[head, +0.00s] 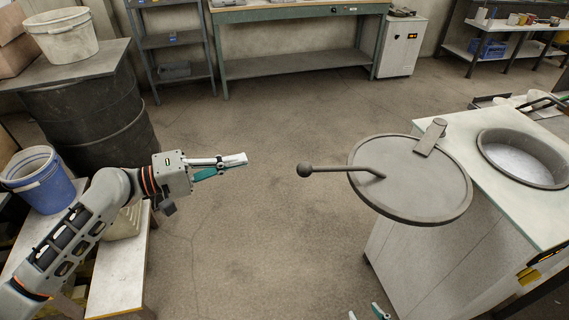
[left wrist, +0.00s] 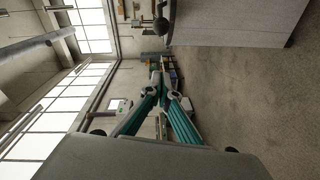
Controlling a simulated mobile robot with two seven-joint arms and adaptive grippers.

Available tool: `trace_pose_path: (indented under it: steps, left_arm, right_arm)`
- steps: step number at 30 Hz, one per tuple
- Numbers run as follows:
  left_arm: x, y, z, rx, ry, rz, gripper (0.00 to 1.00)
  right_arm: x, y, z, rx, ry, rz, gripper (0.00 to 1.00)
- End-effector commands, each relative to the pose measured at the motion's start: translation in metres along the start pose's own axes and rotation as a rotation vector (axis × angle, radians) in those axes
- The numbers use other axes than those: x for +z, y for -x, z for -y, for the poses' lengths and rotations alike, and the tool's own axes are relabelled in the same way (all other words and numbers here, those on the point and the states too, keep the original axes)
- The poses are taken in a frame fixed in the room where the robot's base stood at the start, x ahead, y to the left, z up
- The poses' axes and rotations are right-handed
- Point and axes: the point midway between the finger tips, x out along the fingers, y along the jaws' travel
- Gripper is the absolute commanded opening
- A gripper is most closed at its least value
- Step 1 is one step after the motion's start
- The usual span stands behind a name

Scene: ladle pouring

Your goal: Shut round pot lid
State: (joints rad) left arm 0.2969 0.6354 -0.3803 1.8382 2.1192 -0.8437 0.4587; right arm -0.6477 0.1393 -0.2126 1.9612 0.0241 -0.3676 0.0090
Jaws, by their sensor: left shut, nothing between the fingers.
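The round grey pot lid (head: 425,190) is swung out to the left of the pot, hanging past the edge of the white-topped cabinet. It joins a hinge post (head: 432,135) at its upper right. Its handle ends in a dark ball knob (head: 304,170) pointing left; the knob also shows in the left wrist view (left wrist: 161,26). The round pot (head: 525,158) is sunk in the cabinet top and uncovered. My left gripper (head: 240,161) is shut and empty, left of the knob and apart from it. Two tips of my right gripper (head: 367,314) show spread at the bottom edge.
The cabinet (head: 440,255) stands at the right. A dark barrel (head: 90,115) with a white bucket (head: 62,33) and a bench with a blue bucket (head: 40,180) stand at the left. The floor between is clear. A workbench (head: 295,65) stands at the back.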

Motion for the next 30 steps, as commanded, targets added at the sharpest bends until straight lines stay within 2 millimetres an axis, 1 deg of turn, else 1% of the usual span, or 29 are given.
trace_pose_path:
  steps: [4, 8, 18, 20, 24, 30]
  left_arm:
    - [-0.002, -0.006, -0.008, 0.016, 0.016, 0.011, 0.00]
    - [-0.002, -0.023, -0.010, 0.019, 0.016, 0.010, 0.00]
    - [-0.002, -0.090, -0.012, 0.019, 0.016, 0.009, 0.00]
    - [-0.001, -0.101, -0.012, 0.019, 0.016, 0.009, 0.00]
    - [0.020, -0.105, -0.011, 0.016, 0.018, 0.010, 0.00]
    - [0.036, -0.108, -0.010, 0.015, 0.016, 0.009, 0.00]
  right_arm:
    - [-0.001, 0.001, -0.001, 0.000, 0.001, 0.001, 0.37]
    - [-0.006, 0.003, -0.002, 0.002, 0.002, -0.003, 0.37]
    - [-0.023, 0.010, -0.005, 0.005, 0.004, -0.014, 0.37]
    - [-0.025, 0.011, -0.005, 0.005, 0.004, -0.016, 0.37]
    - [-0.035, 0.016, -0.007, 0.006, 0.005, -0.020, 0.37]
    - [-0.040, 0.019, -0.007, 0.006, 0.005, -0.023, 0.37]
